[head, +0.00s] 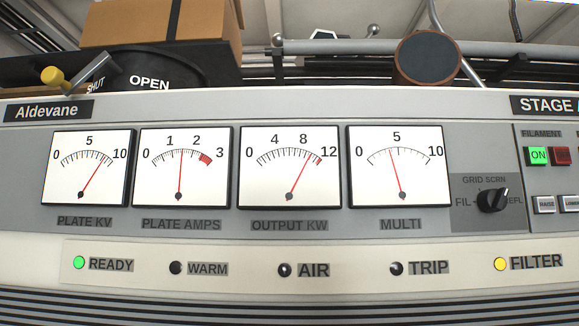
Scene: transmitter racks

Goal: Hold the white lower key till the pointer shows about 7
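At the right edge of the head view are two small white keys. The left one (545,204) seems to be lettered RAISE. The other white key (570,203) is partly cut off by the frame edge and its lettering is too small to read surely. Four meters have red pointers: PLATE KV (91,168) reads about 8 to 9, PLATE AMPS (187,167) about 1.5, OUTPUT KW (289,167) about 9 to 10, and MULTI (395,167) about 4. Neither of my grippers is in view.
A black selector knob (492,200) sits right of the meters. A lit green ON button (538,155) and a dark red button (562,156) are above the keys. READY and FILTER lamps glow. A yellow-tipped handle (53,77) and cardboard box (155,22) are above the panel.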

